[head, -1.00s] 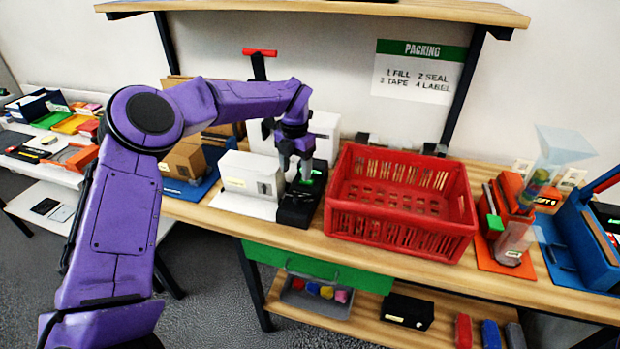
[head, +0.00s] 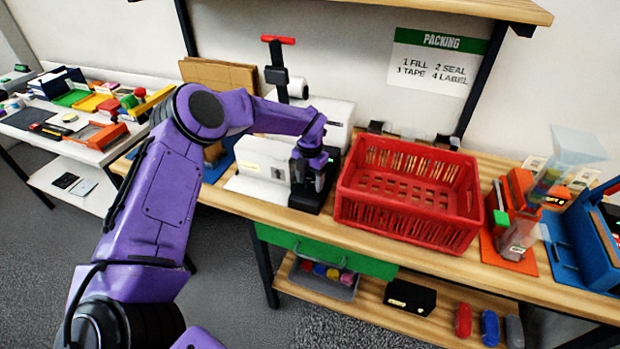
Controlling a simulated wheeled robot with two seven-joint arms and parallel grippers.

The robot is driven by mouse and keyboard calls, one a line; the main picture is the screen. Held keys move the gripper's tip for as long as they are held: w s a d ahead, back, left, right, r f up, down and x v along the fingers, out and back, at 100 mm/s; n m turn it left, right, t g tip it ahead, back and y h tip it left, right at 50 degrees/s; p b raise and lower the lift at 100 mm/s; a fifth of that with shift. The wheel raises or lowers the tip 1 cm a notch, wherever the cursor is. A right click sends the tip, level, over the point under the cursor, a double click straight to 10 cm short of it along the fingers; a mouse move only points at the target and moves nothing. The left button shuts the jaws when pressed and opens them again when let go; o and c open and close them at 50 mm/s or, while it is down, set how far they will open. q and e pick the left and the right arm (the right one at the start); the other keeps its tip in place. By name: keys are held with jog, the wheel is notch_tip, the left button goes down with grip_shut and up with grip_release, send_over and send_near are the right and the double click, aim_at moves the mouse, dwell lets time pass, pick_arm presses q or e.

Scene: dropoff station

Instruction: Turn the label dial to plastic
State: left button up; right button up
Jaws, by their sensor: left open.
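My left gripper (head: 318,180) points down over the black device (head: 306,200) on the workbench, between the white label box and the red crate. The gripper is open, with its fingers low at the device's top. The dial itself cannot be made out; the gripper covers that part of the device. I cannot tell whether the fingers touch it or where the dial points. My right gripper is not in view.
A red crate (head: 408,222) stands close to the right of the gripper. A white box (head: 263,157) stands close on the left. A shelf (head: 450,8) hangs above the bench. A clear hopper (head: 566,160) stands at the right.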

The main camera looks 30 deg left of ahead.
pick_arm(q)
jog(key=c, duration=1)
jog(key=shift+c, duration=0.2)
jog(key=shift+f+n+b, duration=0.2)
jog(key=shift+n+b, duration=0.3)
jog(key=shift+b, duration=0.4)
jog(key=n+b, duration=1.2)
jog(key=b, duration=0.1)
jog(key=shift+f+b, duration=0.15)
jog(key=shift+b, duration=0.15)
jog(key=n+b, duration=1.3)
jog(key=shift+w+d+f, duration=0.1)
jog(key=shift+f, duration=0.05)
jog(key=shift+n+b, duration=1.75)
jog(key=shift+n, duration=0.25)
